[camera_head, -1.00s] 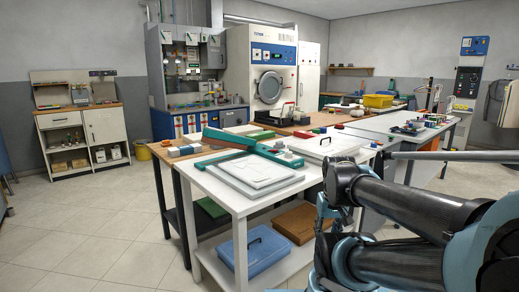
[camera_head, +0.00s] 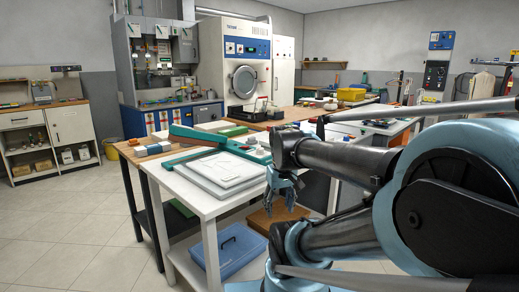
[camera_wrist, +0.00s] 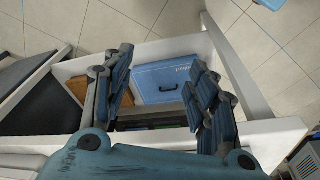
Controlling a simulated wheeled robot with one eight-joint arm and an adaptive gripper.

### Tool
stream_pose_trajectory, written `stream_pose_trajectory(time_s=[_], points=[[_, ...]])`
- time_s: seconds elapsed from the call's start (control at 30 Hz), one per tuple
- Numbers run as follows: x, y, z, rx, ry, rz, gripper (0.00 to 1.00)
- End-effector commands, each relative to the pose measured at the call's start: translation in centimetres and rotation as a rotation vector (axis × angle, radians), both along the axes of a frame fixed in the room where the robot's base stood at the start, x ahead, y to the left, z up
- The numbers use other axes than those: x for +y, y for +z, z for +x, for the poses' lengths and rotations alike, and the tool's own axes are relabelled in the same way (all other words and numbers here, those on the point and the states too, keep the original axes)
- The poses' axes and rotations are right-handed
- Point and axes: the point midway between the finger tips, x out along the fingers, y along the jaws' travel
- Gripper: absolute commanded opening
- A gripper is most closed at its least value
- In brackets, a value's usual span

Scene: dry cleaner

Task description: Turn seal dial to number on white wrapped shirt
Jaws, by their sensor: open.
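My gripper (camera_head: 283,187) hangs beside the front right edge of the white work table (camera_head: 208,208) in the head view. In the wrist view my gripper (camera_wrist: 160,85) has its two fingers spread apart with nothing between them. Beyond the fingers I see a blue case (camera_wrist: 168,82) on the table's lower shelf. A white framed board (camera_head: 221,172) and a long green bar tool (camera_head: 215,142) lie on the tabletop. I cannot make out a seal dial or a white wrapped shirt in either view. My arm hides the right part of the tables.
The blue case (camera_head: 228,252) and a brown box (camera_head: 277,214) sit on the lower shelf. A dry-cleaning machine (camera_head: 243,65) and a grey panel cabinet (camera_head: 155,60) stand behind. A control column (camera_head: 436,70) stands at the back right. Floor at left (camera_head: 80,225) is clear.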

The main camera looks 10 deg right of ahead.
Motion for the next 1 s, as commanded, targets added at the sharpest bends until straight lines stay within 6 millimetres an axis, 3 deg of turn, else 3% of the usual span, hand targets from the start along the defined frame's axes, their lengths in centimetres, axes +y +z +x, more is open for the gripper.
stream_pose_trajectory(time_s=[0.03, 0.2, 0.5, 0.8, 1.0], points=[[0.0, 1.7, 1.3, 0.006, 0.037, -0.007, 0.53], [-0.1, 6.8, 5.7, 0.028, 0.190, -0.031, 0.53], [-0.1, 14.2, 14.3, 0.066, 0.464, -0.066, 0.53], [-0.1, 19.7, 23.6, 0.101, 0.736, -0.090, 0.53], [-0.1, 22.3, 30.0, 0.122, 0.919, -0.100, 0.53]])
